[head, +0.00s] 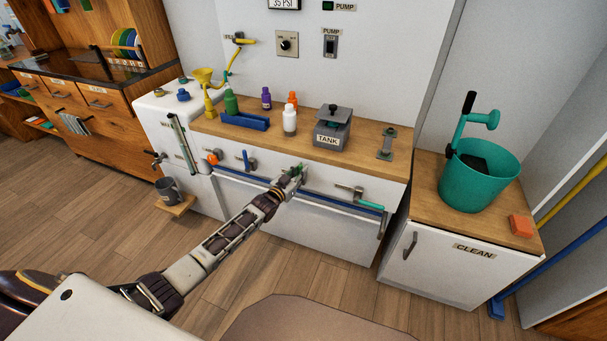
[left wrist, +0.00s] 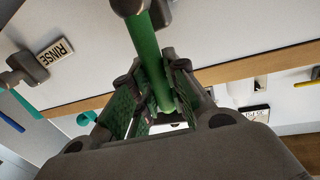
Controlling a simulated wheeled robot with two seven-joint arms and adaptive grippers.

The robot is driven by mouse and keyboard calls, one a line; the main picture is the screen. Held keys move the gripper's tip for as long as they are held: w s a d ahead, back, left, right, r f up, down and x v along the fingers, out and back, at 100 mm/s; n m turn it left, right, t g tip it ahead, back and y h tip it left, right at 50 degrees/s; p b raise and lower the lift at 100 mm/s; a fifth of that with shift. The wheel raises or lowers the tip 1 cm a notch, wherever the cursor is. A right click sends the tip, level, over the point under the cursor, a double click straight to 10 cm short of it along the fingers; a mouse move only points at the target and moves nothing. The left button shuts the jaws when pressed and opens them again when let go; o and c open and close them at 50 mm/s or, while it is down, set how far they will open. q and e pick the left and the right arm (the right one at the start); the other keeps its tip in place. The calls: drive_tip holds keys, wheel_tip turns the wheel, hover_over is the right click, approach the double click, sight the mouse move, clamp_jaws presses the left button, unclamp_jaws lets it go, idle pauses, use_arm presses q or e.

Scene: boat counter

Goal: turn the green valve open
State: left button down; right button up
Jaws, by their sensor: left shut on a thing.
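The green valve (left wrist: 148,55) is a green bar handle on a grey hub, seen close up in the left wrist view. My left gripper (left wrist: 155,105) is shut on this handle, its green finger pads on either side of it. In the head view my left gripper (head: 296,175) reaches the front of the white counter, and only a little green (head: 299,169) shows there, the rest hidden by the gripper. My right gripper is in neither view.
Beside it on the counter front are an orange knob (head: 214,157), a blue valve handle (head: 246,160) and a teal valve handle (head: 366,204). A blue rail (head: 331,199) runs along the front. The grey tank (head: 331,129) stands on the countertop above. Floor in front is clear.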

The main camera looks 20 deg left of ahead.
use_arm(q)
drive_tip(key=shift+a+f+n, duration=0.1)
drive_tip(key=shift+a+n, duration=0.3)
drive_tip(key=shift+n, duration=0.2)
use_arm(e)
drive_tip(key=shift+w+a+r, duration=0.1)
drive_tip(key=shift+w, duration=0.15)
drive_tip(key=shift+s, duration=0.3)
use_arm(q)
drive_tip(key=c, duration=1.4)
unclamp_jaws()
drive_tip(key=shift+s+a, duration=0.1)
drive_tip(key=shift+s, duration=0.25)
drive_tip(key=shift+v, duration=5.65)
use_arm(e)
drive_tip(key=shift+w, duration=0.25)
